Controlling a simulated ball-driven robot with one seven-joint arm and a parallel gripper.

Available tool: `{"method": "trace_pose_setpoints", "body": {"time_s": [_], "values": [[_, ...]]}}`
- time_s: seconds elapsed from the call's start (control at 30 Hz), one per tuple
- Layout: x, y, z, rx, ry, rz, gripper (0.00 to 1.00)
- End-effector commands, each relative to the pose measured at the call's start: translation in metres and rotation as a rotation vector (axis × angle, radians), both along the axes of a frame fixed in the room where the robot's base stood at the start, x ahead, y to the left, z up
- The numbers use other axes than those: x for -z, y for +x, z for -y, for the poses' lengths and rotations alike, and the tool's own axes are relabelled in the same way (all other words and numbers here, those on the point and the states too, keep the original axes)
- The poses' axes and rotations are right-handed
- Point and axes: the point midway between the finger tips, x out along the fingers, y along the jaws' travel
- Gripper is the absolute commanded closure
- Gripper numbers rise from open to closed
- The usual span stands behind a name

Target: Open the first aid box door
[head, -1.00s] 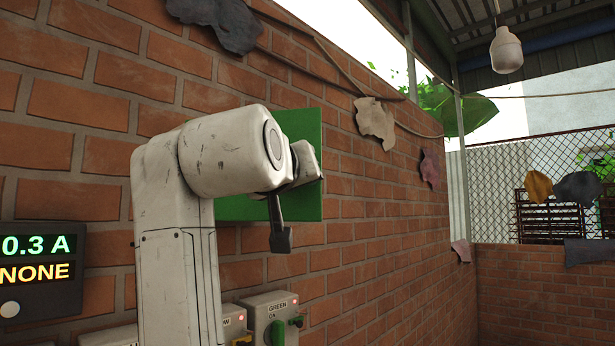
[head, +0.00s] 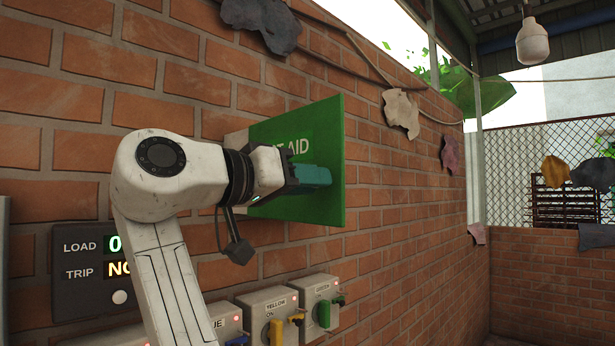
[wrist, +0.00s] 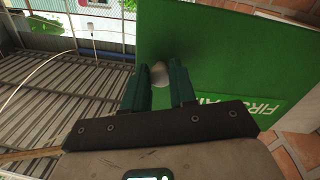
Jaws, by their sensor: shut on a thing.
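The first aid box door (head: 325,130) is a green panel with white lettering, mounted on the brick wall. Its right edge stands out from the wall, so it looks partly swung open. A pale box side (head: 237,148) shows at its left. My gripper (head: 322,177) has teal fingers against the door's front, covering part of the lettering. In the wrist view my gripper (wrist: 162,80) is shut on a small pale knob (wrist: 158,72) on the green door (wrist: 215,50). The box interior is hidden.
A dark load and trip panel (head: 85,270) is on the wall at lower left. Switch boxes with coloured handles, such as the green one (head: 318,300), line the wall below the door. Grey sheet scraps (head: 262,22) hang above.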

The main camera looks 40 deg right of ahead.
Motion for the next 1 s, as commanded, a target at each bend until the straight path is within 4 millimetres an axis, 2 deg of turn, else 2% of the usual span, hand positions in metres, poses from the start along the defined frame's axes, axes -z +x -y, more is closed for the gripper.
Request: {"method": "trace_pose_setpoints", "body": {"time_s": [0.4,0.43,0.63,0.7,1.0], "values": [[0.0007,0.0005,0.0009,0.005,0.003,-0.002,1.00],[0.0007,0.0005,0.0009,0.005,0.003,-0.002,0.71],[0.0004,0.0004,0.0006,0.005,0.003,-0.001,0.52],[0.0003,0.0004,0.0005,0.005,0.002,-0.001,0.48],[0.0010,0.0006,-0.0055,0.003,0.001,-0.001,0.48]]}}
